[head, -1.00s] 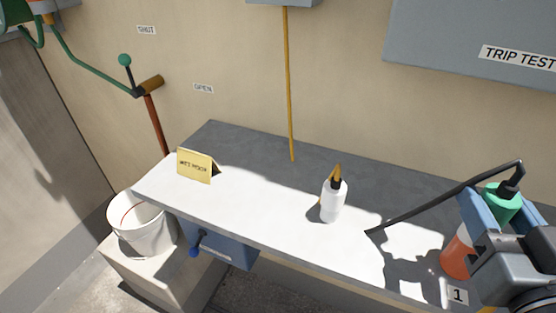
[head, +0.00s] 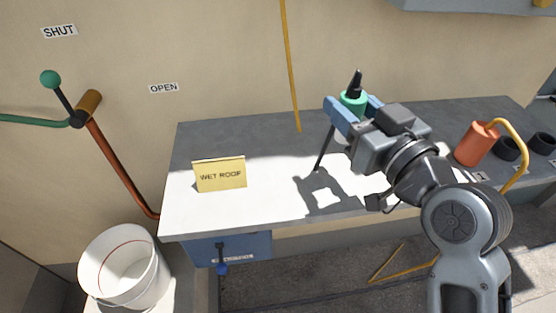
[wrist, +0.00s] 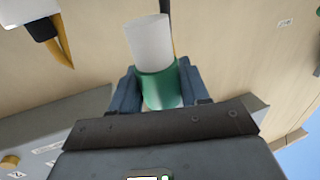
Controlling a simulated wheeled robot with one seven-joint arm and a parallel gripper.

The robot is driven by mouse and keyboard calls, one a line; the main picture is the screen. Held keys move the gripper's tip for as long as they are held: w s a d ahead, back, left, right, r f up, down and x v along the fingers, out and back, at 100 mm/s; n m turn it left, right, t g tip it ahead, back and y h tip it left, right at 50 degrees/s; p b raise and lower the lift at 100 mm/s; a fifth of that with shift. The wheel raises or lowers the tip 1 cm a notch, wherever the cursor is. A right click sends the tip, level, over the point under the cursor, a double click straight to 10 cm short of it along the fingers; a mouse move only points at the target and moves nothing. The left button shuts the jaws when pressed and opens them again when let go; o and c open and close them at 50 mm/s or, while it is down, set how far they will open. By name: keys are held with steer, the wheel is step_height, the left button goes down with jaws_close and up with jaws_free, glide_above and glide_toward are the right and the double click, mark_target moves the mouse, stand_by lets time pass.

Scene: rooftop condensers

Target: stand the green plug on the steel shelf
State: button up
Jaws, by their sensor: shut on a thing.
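My gripper (head: 352,110) is shut on the green plug (head: 352,100) and holds it above the shelf. The plug is roughly upright, with a black cable end on top. In the upside-down wrist view the plug (wrist: 161,88) sits between the fingers, its white end (wrist: 150,42) pointing away from my gripper's body and toward the shelf side. The steel shelf (head: 240,135) is a long grey slab along the wall, partly sunlit, under my gripper.
A yellow "WET ROOF" sign (head: 220,175) stands on the shelf's left. A white bottle (wrist: 30,10) shows in the wrist view. A white bucket (head: 125,268) stands lower left.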

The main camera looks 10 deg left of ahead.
steer(key=shift+s+a+f+p, duration=0.3)
steer(key=shift+s+a+f, duration=0.25)
steer(key=shift+a+f, duration=1)
steer(key=shift+s+a+f+p, duration=0.3)
steer(key=shift+s+a+f, duration=0.3)
steer(key=shift+a+f, duration=0.9)
steer(key=shift+s+a+f+p, duration=0.3)
steer(key=shift+s+a+f, duration=0.25)
steer(key=shift+a+f, duration=0.95)
steer(key=shift+d+f, duration=0.3)
steer(key=shift+f, duration=0.05)
steer(key=shift+f, duration=0.15)
steer(key=o, duration=1.1)
